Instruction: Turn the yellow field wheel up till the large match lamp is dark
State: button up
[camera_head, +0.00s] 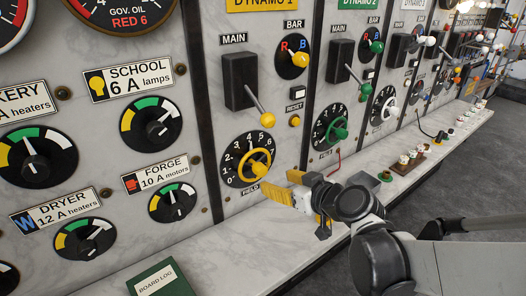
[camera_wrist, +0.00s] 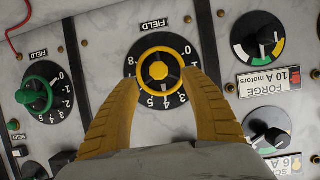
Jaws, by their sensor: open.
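The yellow field wheel (camera_head: 260,168) sits on a black numbered dial under DYNAMO 1. It also shows in the wrist view (camera_wrist: 160,70), upside down, with a yellow hub and rim. My gripper (camera_head: 277,184) is just in front of the wheel, low and to its right in the head view. In the wrist view its two yellow fingers (camera_wrist: 160,80) are spread, one on each side of the wheel. I cannot tell whether they touch the rim. The wheel's exact setting is unclear. I cannot make out the large match lamp in either view.
Above the wheel are a yellow-knobbed MAIN lever (camera_head: 266,117), a yellow reset button (camera_head: 295,122) and the BAR selector (camera_head: 293,58). The green field wheel (camera_head: 337,132) stands to the right. A board log (camera_head: 155,283) lies on the marble ledge below.

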aim_at(263, 171)
jog(key=w+a+b, duration=0.1)
jog(key=w, duration=0.1)
jog(key=w+a+f+n+b, duration=0.1)
jog(key=w+a, duration=0.1)
jog(key=w, duration=0.1)
jog(key=w+a+f+n+b, duration=0.1)
jog(key=w+a, duration=0.1)
jog(key=w, duration=0.1)
jog(key=shift+w+f+t+h+b, duration=0.25)
jog(key=shift+t+h+b, duration=0.05)
jog(key=shift+h+b, duration=0.1)
jog(key=c, duration=1.2)
